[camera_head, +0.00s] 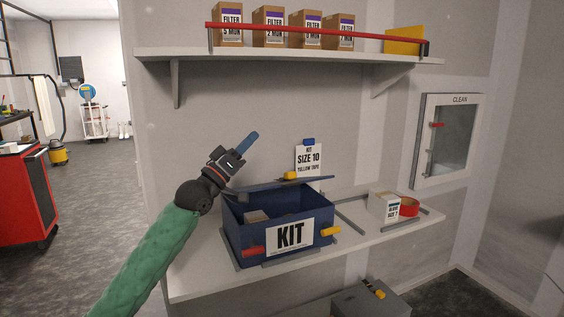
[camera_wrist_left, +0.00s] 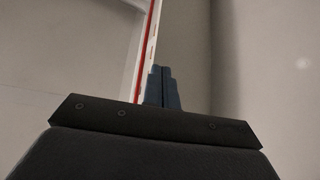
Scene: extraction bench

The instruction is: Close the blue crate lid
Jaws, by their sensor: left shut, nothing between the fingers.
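Inside the crate a brownish box (camera_head: 257,216) is partly visible. My left gripper (camera_head: 251,138) is shut and empty, with its blue fingers pointing up and right, above and left of the lid, apparently apart from it. The shut fingers also show in the left wrist view (camera_wrist_left: 162,82). My right gripper is out of view.
An upper shelf (camera_head: 300,52) with filter boxes and a red rail hangs above. A SIZE 10 sign (camera_head: 308,160) stands behind the lid. A white box (camera_head: 384,206) and red tape roll (camera_head: 409,207) sit right of the crate. A grey box (camera_head: 370,302) lies below.

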